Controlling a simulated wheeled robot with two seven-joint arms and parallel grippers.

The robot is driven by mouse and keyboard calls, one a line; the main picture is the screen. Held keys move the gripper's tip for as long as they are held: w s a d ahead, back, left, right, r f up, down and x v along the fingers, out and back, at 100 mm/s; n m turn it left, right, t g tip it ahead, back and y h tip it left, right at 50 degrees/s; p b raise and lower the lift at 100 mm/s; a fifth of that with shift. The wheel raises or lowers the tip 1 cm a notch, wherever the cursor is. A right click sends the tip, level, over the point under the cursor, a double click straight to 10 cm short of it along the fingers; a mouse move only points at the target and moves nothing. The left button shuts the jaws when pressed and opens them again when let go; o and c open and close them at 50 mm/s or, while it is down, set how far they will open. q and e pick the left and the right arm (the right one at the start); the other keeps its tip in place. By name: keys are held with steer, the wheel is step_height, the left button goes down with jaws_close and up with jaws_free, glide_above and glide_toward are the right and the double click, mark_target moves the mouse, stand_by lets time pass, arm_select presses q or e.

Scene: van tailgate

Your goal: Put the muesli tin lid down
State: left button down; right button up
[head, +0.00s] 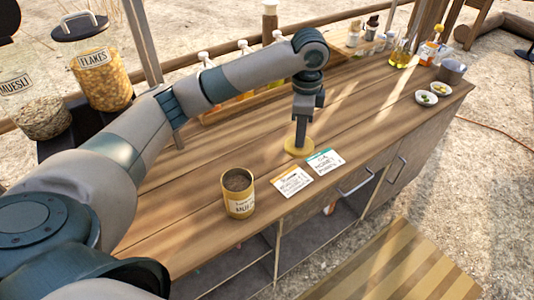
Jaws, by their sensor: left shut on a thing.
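The muesli tin lid (290,150) is a round yellow disc at the middle of the wooden counter in the head view. My left gripper (300,143) points straight down and is shut on the lid from above. The lid lies flat, at or very close to the counter top; I cannot tell whether it touches. The open muesli tin (239,206), gold with a pale label and dark contents, stands upright to the left and nearer the front edge. My right gripper is not in view.
Two printed cards, one orange-edged (292,182) and one teal-edged (325,162), lie just in front of the lid. Bottles (243,50) stand along the back edge. Jars of flakes (100,78) and muesli (40,116) are at left. Small bowls (426,98) sit at right. The counter (370,110) between is clear.

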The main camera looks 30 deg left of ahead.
arm_select(q)
steer(key=shift+w+f, duration=0.15)
steer(key=shift+f, duration=0.05)
steer(key=shift+d, duration=0.15)
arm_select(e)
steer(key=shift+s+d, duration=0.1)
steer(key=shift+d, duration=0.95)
